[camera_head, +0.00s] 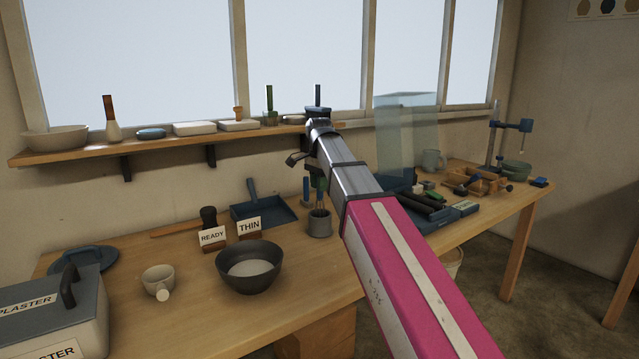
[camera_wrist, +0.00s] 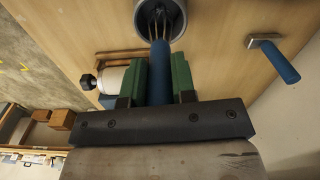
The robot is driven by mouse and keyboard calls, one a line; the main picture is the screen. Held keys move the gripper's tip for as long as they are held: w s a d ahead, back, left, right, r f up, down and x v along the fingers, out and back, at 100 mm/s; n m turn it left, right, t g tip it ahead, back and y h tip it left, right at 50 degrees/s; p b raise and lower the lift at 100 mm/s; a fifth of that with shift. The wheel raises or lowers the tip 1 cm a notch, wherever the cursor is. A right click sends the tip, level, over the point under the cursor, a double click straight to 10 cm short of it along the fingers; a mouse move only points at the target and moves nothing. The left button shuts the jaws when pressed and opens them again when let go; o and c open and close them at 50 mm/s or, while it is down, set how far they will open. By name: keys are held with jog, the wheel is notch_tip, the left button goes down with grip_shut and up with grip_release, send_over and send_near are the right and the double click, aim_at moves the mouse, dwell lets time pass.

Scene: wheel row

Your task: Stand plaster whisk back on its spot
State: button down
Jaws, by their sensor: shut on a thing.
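My gripper (camera_head: 318,184) points down over the back middle of the bench. In the wrist view its green fingers (camera_wrist: 160,76) are shut on the blue handle of the plaster whisk (camera_wrist: 160,62). The whisk's wire end reaches into the mouth of a grey cup (camera_wrist: 181,28). In the head view the whisk's wires (camera_head: 319,208) show just above and inside the cup (camera_head: 320,227), roughly upright. Whether the whisk touches the cup's bottom is hidden. My arm covers part of the bench to the right.
A dark bowl (camera_head: 249,276), READY card (camera_head: 212,236) and THIN card (camera_head: 249,226) stand left of the cup. A blue dustpan (camera_head: 270,213) lies behind. A blue-handled tool (camera_wrist: 280,66) is near the cup. A clear panel (camera_head: 408,130) and tool tray are right.

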jog(key=shift+f, duration=0.5)
jog(key=c, duration=0.9)
grip_release()
jog(key=shift+o, duration=0.2)
jog(key=shift+r, duration=0.15)
jog(key=shift+r, duration=3.9)
